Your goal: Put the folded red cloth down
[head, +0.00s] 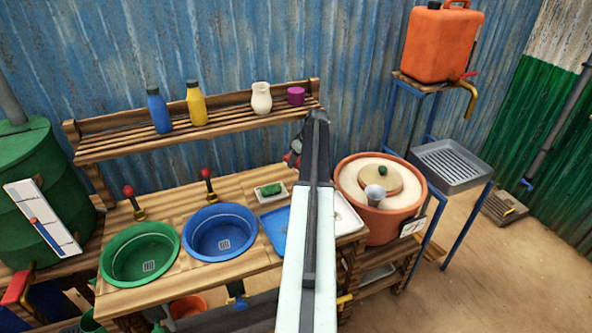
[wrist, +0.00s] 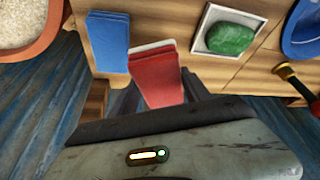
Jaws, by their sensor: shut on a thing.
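The folded red cloth (wrist: 158,80) shows in the wrist view, held between the dark jaws of my gripper (wrist: 156,101). Its layered edge points away from my wrist, and a pale strip shows along that edge. In the head view my gripper (head: 316,120) is at the far end of my raised arm, in front of the blue wall and near the right end of the shelf. A small red patch shows just left of my gripper there; I cannot tell whether it is the cloth.
A wooden counter (head: 175,258) holds a green basin (head: 120,262), a blue basin (head: 205,245) and a soap dish (head: 271,199). A folded blue piece (wrist: 107,45) lies beside the red cloth in the wrist view. A clay pot (head: 405,232) stands to the right.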

